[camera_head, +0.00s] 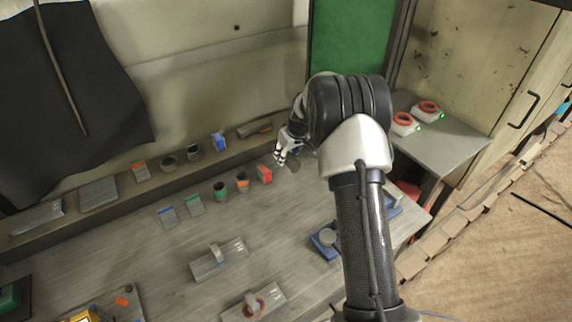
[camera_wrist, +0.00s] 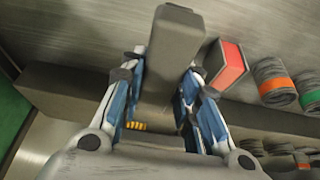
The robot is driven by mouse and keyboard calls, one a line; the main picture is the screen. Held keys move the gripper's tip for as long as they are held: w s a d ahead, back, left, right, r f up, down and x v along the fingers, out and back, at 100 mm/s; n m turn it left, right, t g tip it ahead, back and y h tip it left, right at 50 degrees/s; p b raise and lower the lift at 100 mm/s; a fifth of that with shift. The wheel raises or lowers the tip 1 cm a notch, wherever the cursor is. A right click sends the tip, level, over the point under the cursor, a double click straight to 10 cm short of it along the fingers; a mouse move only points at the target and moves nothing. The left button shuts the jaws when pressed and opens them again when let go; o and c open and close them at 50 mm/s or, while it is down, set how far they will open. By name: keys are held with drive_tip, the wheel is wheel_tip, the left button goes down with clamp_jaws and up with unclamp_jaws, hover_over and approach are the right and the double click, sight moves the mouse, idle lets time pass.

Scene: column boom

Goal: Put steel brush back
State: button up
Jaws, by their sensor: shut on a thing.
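In the wrist view my gripper (camera_wrist: 165,100) is closed around a long dark grey block-shaped thing (camera_wrist: 178,38), which may be the steel brush; no bristles show clearly. Small yellow marks show low between the fingers. In the head view my gripper (camera_head: 281,152) is at the back of the workbench (camera_head: 130,255), just right of a red-faced box (camera_head: 264,174). A dark grey end (camera_head: 293,164) shows beside the fingers; the rest is hidden by my arm. I cannot tell whether it touches the bench.
A raised back ledge (camera_head: 110,208) holds a brown long thing (camera_head: 254,128), a blue-marked box (camera_head: 219,142) and dark cans. Banded cans (camera_head: 220,192) stand in front. Trowel-like tools (camera_head: 219,260) lie nearer. A side table (camera_head: 450,140) at right holds two red-ringed devices.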

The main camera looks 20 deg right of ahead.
sight(286, 171)
drive_tip(key=shift+f+b, duration=0.4)
drive_tip(key=shift+f, duration=1.45)
drive_tip(key=shift+f, duration=0.15)
drive_tip(key=o, duration=1.2)
drive_tip(key=shift+c, duration=0.2)
